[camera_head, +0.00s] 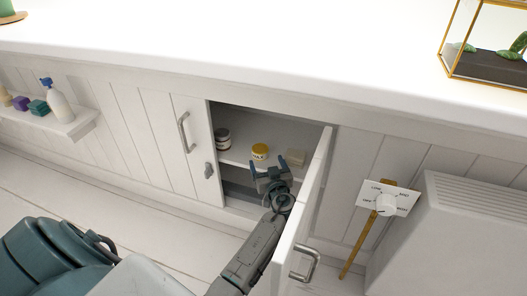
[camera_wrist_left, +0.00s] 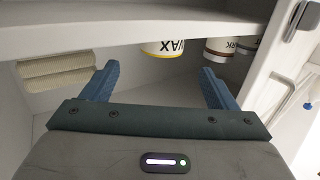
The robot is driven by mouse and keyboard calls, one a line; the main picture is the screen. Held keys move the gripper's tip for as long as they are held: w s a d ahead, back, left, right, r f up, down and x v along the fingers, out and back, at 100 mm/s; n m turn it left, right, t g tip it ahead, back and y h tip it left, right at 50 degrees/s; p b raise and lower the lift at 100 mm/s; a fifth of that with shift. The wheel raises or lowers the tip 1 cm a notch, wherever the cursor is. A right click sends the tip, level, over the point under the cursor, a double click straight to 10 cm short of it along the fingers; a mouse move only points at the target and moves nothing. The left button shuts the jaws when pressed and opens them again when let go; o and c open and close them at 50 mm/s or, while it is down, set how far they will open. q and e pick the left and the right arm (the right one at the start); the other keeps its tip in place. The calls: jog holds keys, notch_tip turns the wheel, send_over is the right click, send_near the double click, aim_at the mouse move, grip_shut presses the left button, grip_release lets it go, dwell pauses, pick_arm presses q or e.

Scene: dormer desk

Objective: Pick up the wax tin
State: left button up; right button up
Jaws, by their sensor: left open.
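The wax tin (camera_head: 260,151) is a small round tin with a yellow top, standing on the shelf inside the open cupboard. In the left wrist view the wax tin (camera_wrist_left: 163,48) shows as a white and yellow band with the letters WAX, partly cut off by a shelf edge. My left gripper (camera_head: 269,169) is at the cupboard opening, just in front of the tin and slightly to its right. Its two blue fingers (camera_wrist_left: 158,75) are apart with nothing between them; the tin lies beyond them. My right gripper is not in view.
The open cupboard door (camera_head: 304,205) is close to the right of my left arm. The shelf edge (camera_wrist_left: 140,32) crosses the wrist view.

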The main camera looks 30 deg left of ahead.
aim_at(262, 154)
pick_arm(q)
jog(key=b+x, duration=0.1)
jog(key=x, duration=0.5)
jog(key=shift+a+f, duration=0.1)
jog(key=shift+a, duration=0.15)
jog(key=c, duration=1.2)
